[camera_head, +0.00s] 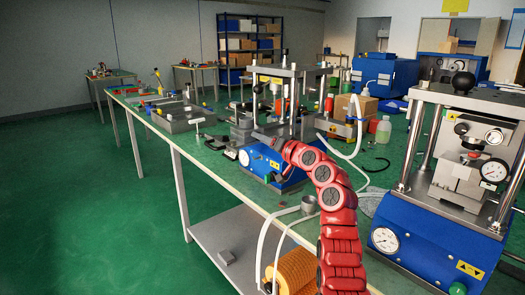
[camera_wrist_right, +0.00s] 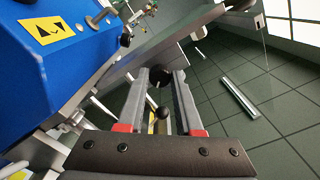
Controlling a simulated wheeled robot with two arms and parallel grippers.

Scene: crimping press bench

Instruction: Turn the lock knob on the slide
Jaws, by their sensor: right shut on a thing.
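My right gripper (camera_wrist_right: 160,78) is shut on a round black knob (camera_wrist_right: 158,74), which sits between its two fingertips in the right wrist view. It looks like the lock knob. A second, smaller dark ball knob (camera_wrist_right: 162,113) shows between the fingers, nearer the wrist. In the head view my red right arm reaches to the middle press (camera_head: 262,164), with its blue base. The right gripper (camera_head: 268,139) is small there, at the grey metal parts above that base, and the held knob cannot be made out. The slide is hard to tell apart. My left gripper is not in view.
A larger blue press (camera_head: 400,238) with gauges stands at the right. A grey fixture (camera_head: 185,118) sits on the green bench (camera_head: 205,157) to the left. A white hose (camera_head: 345,152) curves beside my arm. A clear bottle (camera_head: 383,130) stands behind. Open green floor lies left.

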